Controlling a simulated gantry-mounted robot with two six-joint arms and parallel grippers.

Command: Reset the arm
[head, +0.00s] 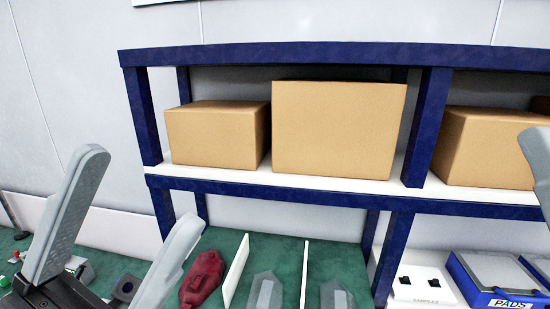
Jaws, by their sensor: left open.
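My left gripper (138,192) is in the lower left of the head view. Its two grey fingers are spread apart with nothing between them. A red tail lamp (204,277) lies on the green surface (225,241), just right of the nearer finger in the picture. Two clear grey lamps (265,291) and (337,295) lie further right, cut off by the lower edge. Part of a grey finger of my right gripper (538,160) shows at the right edge. The rest of that gripper is out of view.
White dividers (235,270) stand between the lamps. A blue shelf frame (300,192) holds cardboard boxes (338,130) behind. Small parts (80,268) lie at lower left.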

